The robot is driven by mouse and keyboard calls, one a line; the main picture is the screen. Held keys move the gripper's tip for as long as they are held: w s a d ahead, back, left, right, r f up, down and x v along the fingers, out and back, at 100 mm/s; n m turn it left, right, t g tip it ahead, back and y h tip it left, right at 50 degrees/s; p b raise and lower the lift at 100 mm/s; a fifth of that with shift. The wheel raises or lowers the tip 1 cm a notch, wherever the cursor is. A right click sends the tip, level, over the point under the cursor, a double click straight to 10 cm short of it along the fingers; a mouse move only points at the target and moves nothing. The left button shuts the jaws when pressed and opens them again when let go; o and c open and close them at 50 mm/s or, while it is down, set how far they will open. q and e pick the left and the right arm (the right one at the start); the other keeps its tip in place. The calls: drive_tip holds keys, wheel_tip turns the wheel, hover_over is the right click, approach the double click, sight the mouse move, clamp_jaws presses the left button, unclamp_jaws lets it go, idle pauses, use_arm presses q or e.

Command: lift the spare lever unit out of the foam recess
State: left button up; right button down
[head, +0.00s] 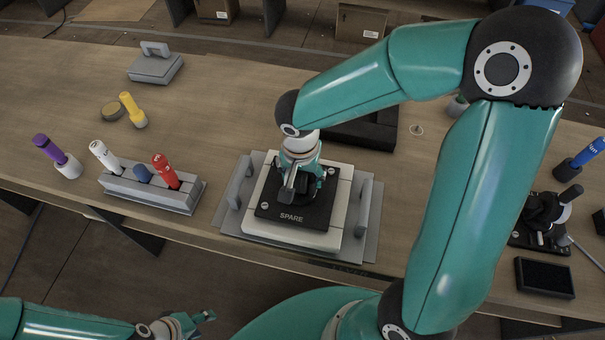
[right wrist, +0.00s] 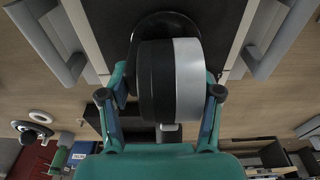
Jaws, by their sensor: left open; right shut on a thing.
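The spare lever unit has a black base plate marked SPARE (head: 291,217). It sits level in the white foam block (head: 334,215); I cannot tell whether it is raised at all. My right gripper (head: 303,187) reaches down from above and hides most of the lever. In the right wrist view, the fingers of my right gripper (right wrist: 165,98) are shut on the lever's black and silver head (right wrist: 186,75), one on each side. My left gripper (head: 208,317) is open and empty at the bottom left, off the table's front edge and away from the unit.
The foam rests on a grey tray (head: 366,237) with upright handles on both sides, close to the table's front edge. A marker rack (head: 150,192) stands left. A black case (head: 360,132) lies behind. Another lever unit (head: 545,212) is at right.

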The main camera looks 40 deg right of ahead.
drive_tip(key=shift+w+r+p, duration=0.1)
drive_tip(key=shift+r+p, duration=1.4)
drive_tip(key=shift+r, duration=1.5)
drive_tip(key=shift+r, duration=0.1)
